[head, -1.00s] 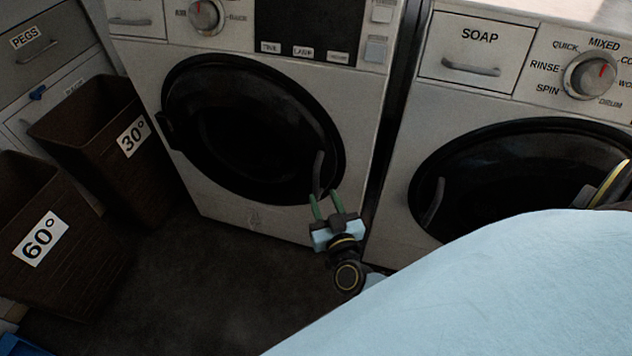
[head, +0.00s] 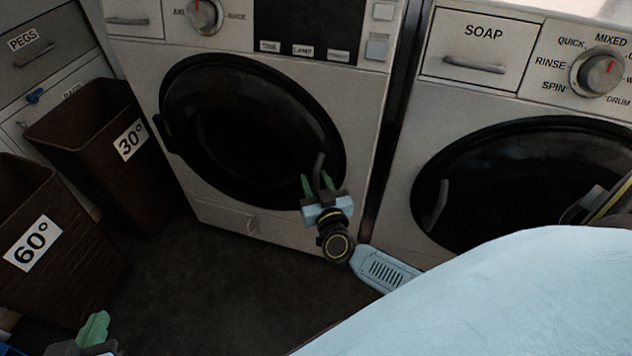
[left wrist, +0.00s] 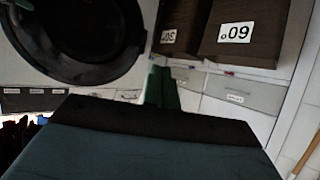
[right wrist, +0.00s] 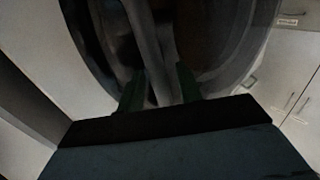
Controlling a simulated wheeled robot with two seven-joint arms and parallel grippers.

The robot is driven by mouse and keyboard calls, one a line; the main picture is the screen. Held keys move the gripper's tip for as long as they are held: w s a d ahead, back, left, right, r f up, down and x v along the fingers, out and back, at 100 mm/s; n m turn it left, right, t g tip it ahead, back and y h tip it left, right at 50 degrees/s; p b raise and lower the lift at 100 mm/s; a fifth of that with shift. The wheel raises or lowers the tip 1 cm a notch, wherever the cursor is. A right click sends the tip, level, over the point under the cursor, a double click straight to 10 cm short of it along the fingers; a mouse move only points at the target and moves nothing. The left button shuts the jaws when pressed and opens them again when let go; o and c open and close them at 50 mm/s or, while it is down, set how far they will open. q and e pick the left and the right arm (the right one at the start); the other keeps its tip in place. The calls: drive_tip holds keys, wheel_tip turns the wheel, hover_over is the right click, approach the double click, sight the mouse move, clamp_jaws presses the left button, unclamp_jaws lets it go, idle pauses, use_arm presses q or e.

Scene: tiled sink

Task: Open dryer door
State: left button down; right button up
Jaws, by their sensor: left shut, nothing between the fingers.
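The dryer door (head: 250,130) is a round black door on the left white machine and stands closed. Its curved grey handle (head: 318,166) is on the right side of the door; it also shows in the right wrist view (right wrist: 143,40). My right gripper (head: 320,186) is at the handle's lower part, open, with one green finger on each side of it; contact cannot be made out. My left gripper (head: 95,328) is low at the left edge, away from the dryer, shut and empty. Its fingers are together in the left wrist view (left wrist: 161,88).
A second machine (head: 462,92) with a soap drawer and black door stands at the right. Brown baskets marked 30° (head: 100,150) and 60° (head: 50,265) stand left of the dryer. Drawers (head: 35,45) are behind them. The dark floor (head: 210,290) before the dryer is clear.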

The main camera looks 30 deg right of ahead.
clamp_jaws()
drive_tip(key=shift+s, duration=0.1)
